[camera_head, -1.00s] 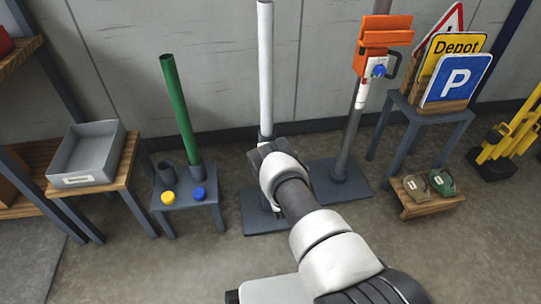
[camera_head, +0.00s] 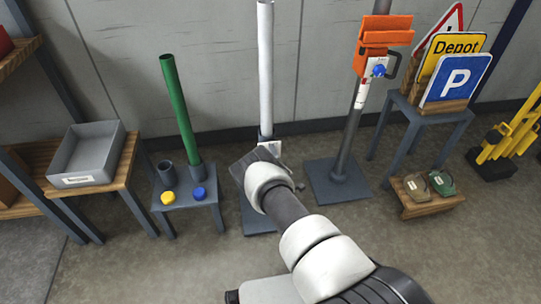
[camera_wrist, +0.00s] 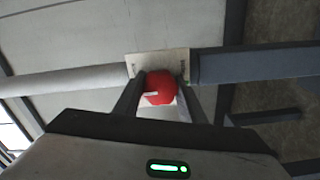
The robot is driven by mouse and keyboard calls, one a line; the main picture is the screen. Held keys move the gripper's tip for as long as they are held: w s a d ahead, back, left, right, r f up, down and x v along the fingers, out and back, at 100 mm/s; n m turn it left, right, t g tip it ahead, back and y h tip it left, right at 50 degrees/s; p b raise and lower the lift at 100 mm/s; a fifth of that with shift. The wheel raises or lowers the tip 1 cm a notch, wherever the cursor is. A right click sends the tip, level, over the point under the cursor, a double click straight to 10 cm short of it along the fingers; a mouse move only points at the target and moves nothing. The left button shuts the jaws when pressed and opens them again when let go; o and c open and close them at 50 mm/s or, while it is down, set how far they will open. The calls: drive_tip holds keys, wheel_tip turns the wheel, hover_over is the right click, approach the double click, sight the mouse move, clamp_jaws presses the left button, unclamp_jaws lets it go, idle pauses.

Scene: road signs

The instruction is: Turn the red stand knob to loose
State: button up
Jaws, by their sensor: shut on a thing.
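The red stand knob (camera_wrist: 159,84) shows in the wrist view between the two fingers of my gripper (camera_wrist: 160,95), which is shut on it. A short white mark shows on the knob, pointing left. Behind the knob is a pale plate (camera_wrist: 135,65) on the stand. In the head view the stand has a white pole (camera_head: 265,70) rising from a dark socket, with the pale plate (camera_head: 272,149) partly showing. My gripper (camera_head: 258,162) is at the foot of this pole, where my wrist hides the knob and the fingers.
A green pole (camera_head: 178,110) stands left on a small table with a yellow cap (camera_head: 168,197) and a blue cap (camera_head: 199,194). A grey tray (camera_head: 88,152) is farther left.

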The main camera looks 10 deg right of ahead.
drive_tip(key=shift+s+f, duration=0.1)
drive_tip(key=shift+f, duration=0.05)
drive_tip(key=o, duration=1.1)
drive_tip(key=shift+c, duration=0.2)
drive_tip(key=shift+s, duration=0.1)
drive_tip(key=s+p, duration=0.4)
drive_tip(key=s, duration=1.3)
drive_tip(key=shift+s, duration=0.1)
